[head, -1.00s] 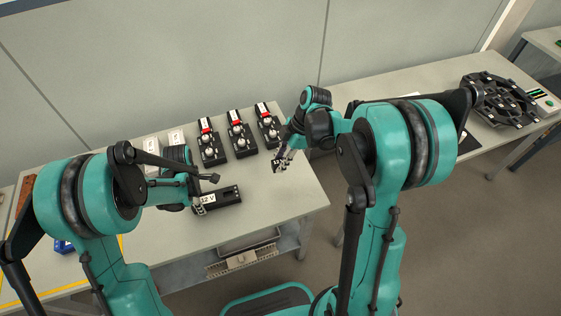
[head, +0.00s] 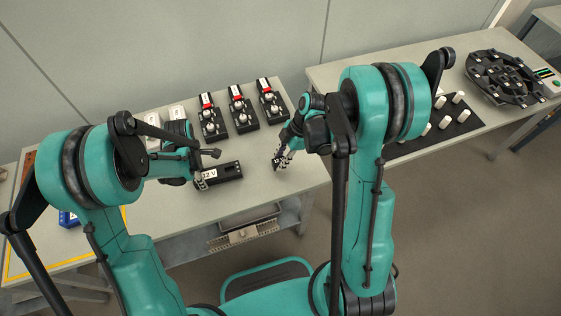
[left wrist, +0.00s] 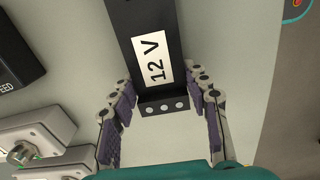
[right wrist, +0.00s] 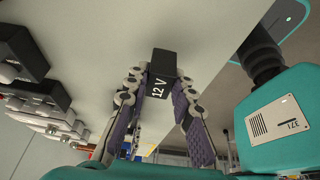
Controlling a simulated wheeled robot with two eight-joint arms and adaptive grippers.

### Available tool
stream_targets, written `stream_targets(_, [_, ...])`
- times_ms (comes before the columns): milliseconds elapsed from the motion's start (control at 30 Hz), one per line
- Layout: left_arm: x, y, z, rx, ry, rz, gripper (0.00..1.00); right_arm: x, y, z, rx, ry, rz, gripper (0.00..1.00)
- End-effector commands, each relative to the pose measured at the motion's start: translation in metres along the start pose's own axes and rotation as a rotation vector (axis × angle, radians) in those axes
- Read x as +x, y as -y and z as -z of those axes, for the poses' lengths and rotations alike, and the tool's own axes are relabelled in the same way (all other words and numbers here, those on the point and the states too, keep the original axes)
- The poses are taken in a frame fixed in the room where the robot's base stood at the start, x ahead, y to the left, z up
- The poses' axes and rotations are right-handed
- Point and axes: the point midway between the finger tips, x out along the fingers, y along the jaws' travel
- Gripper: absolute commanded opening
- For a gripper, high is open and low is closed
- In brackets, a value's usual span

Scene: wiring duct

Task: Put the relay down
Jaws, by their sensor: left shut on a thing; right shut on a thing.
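A longer black box labelled "12 V" (head: 228,171) lies on the bench left of the relay. My left gripper (head: 200,182) is shut on its labelled end. The left wrist view shows the box (left wrist: 150,20) between the fingers (left wrist: 164,105).
Several black units with red-and-white labels (head: 239,113) stand in a row behind. Pale boxes (head: 177,112) are left of them. A right bench holds a black mat (head: 468,121) with white pieces and a round black fixture (head: 503,78). Bare bench top (head: 310,175) lies right of the relay.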

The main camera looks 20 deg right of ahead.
Motion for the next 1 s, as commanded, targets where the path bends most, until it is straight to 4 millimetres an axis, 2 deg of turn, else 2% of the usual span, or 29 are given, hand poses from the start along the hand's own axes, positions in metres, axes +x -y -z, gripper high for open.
stream_targets(133, [0.000,0.000,0.000,0.000,0.000,0.000,0.10,0.015,0.000,-0.006,0.000,0.000,0.000,0.00])
stream_targets(500, [0.000,0.000,0.000,0.000,0.000,0.000,0.10,0.019,0.000,-0.008,0.000,0.000,0.000,0.00])
stream_targets(533, [0.000,0.000,0.000,0.000,0.000,0.000,0.10,0.019,0.000,-0.008,0.000,0.000,0.000,0.28])
stream_targets(600, [0.000,0.000,0.000,0.000,0.000,0.000,0.10,0.018,0.000,-0.008,0.000,0.000,0.000,0.44])
stream_targets(867, [0.000,0.000,0.000,0.000,0.000,0.000,0.10,0.018,0.000,-0.008,0.000,0.000,0.000,0.44])
stream_targets(1000, [0.000,0.000,0.000,0.000,0.000,0.000,0.10,0.011,0.000,-0.007,0.001,0.000,-0.001,0.44])
